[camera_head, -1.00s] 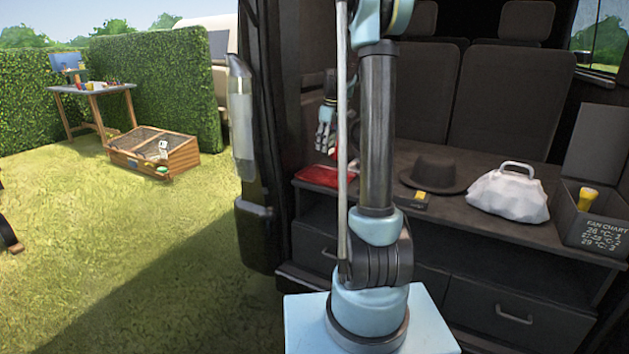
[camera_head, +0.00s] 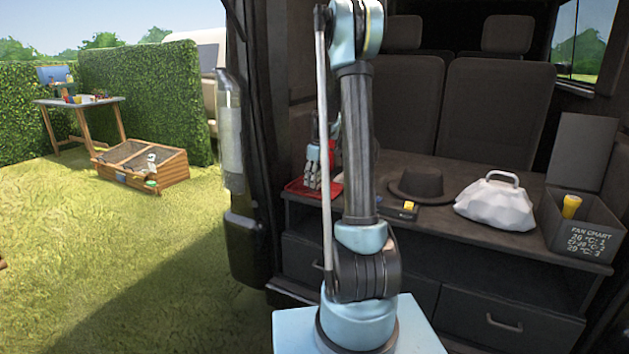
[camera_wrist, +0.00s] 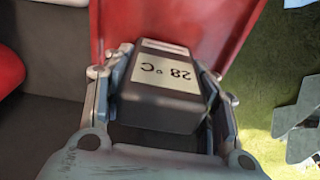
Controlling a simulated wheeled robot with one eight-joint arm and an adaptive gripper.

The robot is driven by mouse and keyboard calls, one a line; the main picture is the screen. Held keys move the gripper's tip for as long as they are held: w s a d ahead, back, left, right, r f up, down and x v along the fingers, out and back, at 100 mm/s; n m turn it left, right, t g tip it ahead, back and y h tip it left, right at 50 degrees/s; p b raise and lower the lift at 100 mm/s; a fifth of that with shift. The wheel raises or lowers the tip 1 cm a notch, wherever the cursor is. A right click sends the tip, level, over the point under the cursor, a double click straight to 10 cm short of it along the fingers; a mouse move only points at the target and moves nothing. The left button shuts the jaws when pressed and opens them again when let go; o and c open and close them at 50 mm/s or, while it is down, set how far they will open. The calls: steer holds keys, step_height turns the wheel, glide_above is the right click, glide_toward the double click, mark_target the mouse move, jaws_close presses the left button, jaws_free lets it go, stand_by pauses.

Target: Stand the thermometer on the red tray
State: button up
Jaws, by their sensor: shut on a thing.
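The thermometer is a dark box with a white label reading 28 °C (camera_wrist: 160,105), upside down in the wrist view. My gripper (camera_wrist: 160,90) is shut on it, with one finger on each side. The red tray (camera_wrist: 215,20) lies beneath and beyond the thermometer in the wrist view. In the head view my gripper (camera_head: 313,178) is low over the red tray (camera_head: 296,188) at the left end of the van's bench. The thermometer cannot be made out there. Whether its base touches the tray cannot be told.
A rounded red thing (camera_wrist: 8,70) is beside the tray. Grass lies outside, left of the bench.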

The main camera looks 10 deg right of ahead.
steer(key=o, duration=1.2)
steer(key=shift+o, duration=0.2)
